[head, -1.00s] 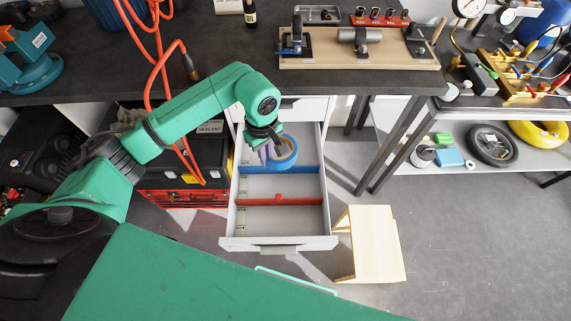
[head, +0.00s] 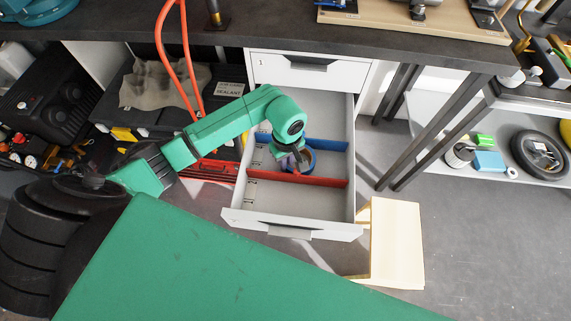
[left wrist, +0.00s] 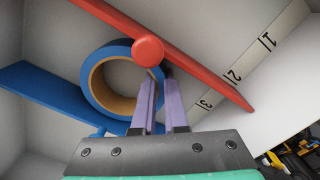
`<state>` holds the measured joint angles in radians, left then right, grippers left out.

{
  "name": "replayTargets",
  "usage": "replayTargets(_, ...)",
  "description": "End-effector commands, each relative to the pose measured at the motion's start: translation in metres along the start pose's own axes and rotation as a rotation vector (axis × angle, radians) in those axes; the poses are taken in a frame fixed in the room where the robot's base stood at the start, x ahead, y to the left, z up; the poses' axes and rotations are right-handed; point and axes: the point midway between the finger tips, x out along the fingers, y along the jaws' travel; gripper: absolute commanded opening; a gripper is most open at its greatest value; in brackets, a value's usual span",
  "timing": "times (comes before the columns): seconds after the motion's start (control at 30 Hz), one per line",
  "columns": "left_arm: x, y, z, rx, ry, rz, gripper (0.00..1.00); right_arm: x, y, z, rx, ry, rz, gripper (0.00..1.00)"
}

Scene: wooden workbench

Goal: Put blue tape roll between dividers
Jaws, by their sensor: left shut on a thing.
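The blue tape roll (head: 311,160), with a tan inner core, is in the open drawer between the blue divider (head: 328,144) and the red divider (head: 320,181). In the left wrist view the roll (left wrist: 88,78) lies between the blue divider (left wrist: 45,92) and the red divider (left wrist: 205,70); the red knob (left wrist: 148,51) overlaps its edge. My left gripper (head: 299,160), with purple fingers also in the left wrist view (left wrist: 163,85), is shut on the roll's rim. I cannot tell whether the roll touches the drawer floor. My right gripper is not in view.
The drawer's front wall (head: 290,226) and side walls surround the compartments. The front compartment is empty. A wooden stool (head: 396,245) stands right of the drawer, the workbench edge (head: 400,55) is above, and an orange hose (head: 162,50) hangs behind my left arm.

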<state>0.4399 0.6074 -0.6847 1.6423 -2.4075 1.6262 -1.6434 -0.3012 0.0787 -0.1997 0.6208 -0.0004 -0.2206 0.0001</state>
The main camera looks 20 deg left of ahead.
Motion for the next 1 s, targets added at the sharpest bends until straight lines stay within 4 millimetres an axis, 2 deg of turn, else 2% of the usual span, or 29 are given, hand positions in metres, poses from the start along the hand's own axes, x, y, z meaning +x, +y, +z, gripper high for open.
replayTargets(0.33,0.008,0.0,0.0,0.0,0.0,0.0,0.0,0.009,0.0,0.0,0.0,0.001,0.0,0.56)
replayTargets(0.37,0.006,0.0,0.0,0.0,0.0,-0.001,0.22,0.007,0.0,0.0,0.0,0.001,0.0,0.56)
replayTargets(0.4,0.006,0.0,0.0,0.0,0.0,-0.001,0.37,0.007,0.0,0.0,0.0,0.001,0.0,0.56)
replayTargets(0.43,0.006,0.0,0.0,0.0,0.0,-0.001,0.4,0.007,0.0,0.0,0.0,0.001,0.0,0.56)
replayTargets(0.77,0.001,0.0,0.0,0.0,-0.001,0.0,0.4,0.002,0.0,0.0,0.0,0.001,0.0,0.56)
replayTargets(0.83,-0.008,0.0,0.001,0.0,-0.002,0.001,0.4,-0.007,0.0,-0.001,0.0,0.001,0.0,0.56)
replayTargets(0.87,-0.009,0.001,-0.001,0.001,0.001,0.003,0.4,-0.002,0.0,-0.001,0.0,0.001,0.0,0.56)
replayTargets(1.0,-0.043,0.001,-0.002,0.002,0.006,0.005,0.4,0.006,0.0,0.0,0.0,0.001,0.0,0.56)
